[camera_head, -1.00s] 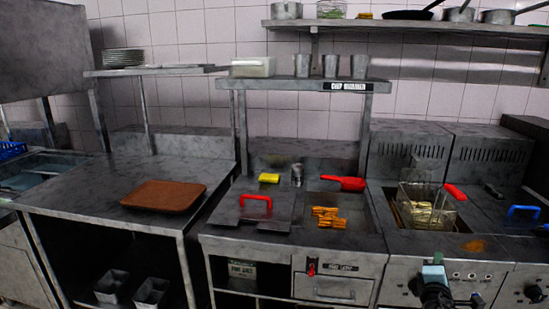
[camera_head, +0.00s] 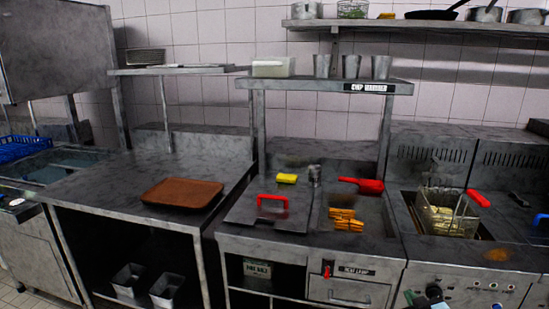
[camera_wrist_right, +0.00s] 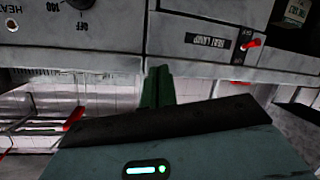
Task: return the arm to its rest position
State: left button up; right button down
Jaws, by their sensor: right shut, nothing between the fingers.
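My right gripper (camera_head: 428,298) shows at the bottom edge of the head view, in front of the counter and mostly cut off by the frame. In the right wrist view its dark green fingers (camera_wrist_right: 158,88) are together with nothing between them. They point toward the counter front with the heat lamp label and red switch. I cannot tell from the picture how far they are from it. My left gripper is in neither view.
A brown tray (camera_head: 183,193) lies on the left counter. Fries (camera_head: 345,220) and a red scoop (camera_head: 362,185) lie in the chip station. A fryer basket (camera_head: 448,215) sits at the right. A red handle (camera_head: 272,199) and yellow sponge (camera_head: 287,178) are nearby. The floor shows at lower left.

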jog(key=s+a+f+g+y, duration=0.1)
jog(key=s+a+f, duration=0.2)
jog(key=s+f, duration=0.25)
jog(key=s+a+f+g, duration=0.1)
jog(key=s+a+f, duration=0.25)
jog(key=s, duration=0.25)
jog(key=s+a+f+g, duration=0.1)
jog(key=s+a+f, duration=0.1)
jog(key=s, duration=0.8)
jog(key=s+a+f+g+y, duration=0.1)
jog(key=s+a+f, duration=0.2)
jog(key=s, duration=0.8)
jog(key=s+a+f+m+g+y, duration=0.1)
jog(key=s+a, duration=0.4)
jog(key=s, duration=0.5)
notch_tip(320, 180, down, 2)
jog(key=shift+s+g, duration=0.25)
jog(key=shift+g, duration=0.25)
jog(key=shift+a, duration=0.1)
